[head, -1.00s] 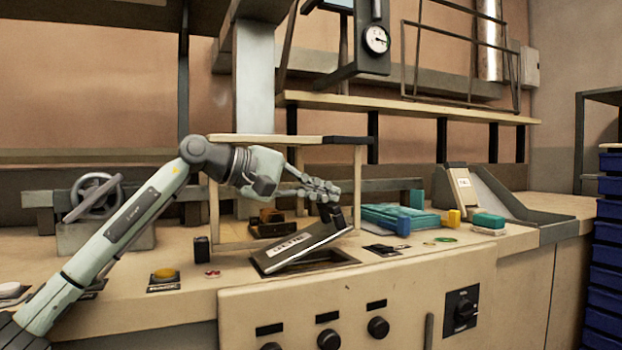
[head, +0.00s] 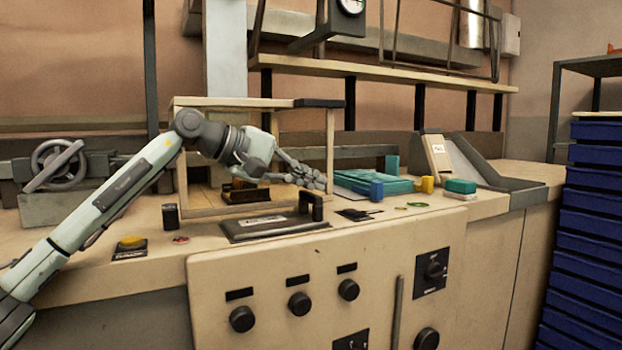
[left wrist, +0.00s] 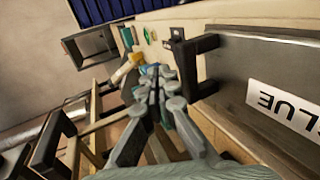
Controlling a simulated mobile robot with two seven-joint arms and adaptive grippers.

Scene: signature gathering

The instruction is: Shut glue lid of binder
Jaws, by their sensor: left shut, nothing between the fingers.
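The glue lid (head: 265,227) is a dark grey plate with a white label and a black upright handle (head: 311,205) at its right end. It lies flat on the binder's bench top in the head view. In the left wrist view the lid (left wrist: 250,65) fills the right side, its label reading GLUE, with the handle (left wrist: 185,60) beside the fingers. My left gripper (head: 318,182) is shut and empty, just above and behind the handle. I cannot tell whether it touches the handle. My right gripper is not in view.
A wooden frame (head: 331,150) stands around the area behind the lid, close to my left arm. A teal stack (head: 373,184) and a blue block (head: 376,190) sit to the right. A yellow button (head: 131,241) is at left. Blue trays (head: 615,220) stand at far right.

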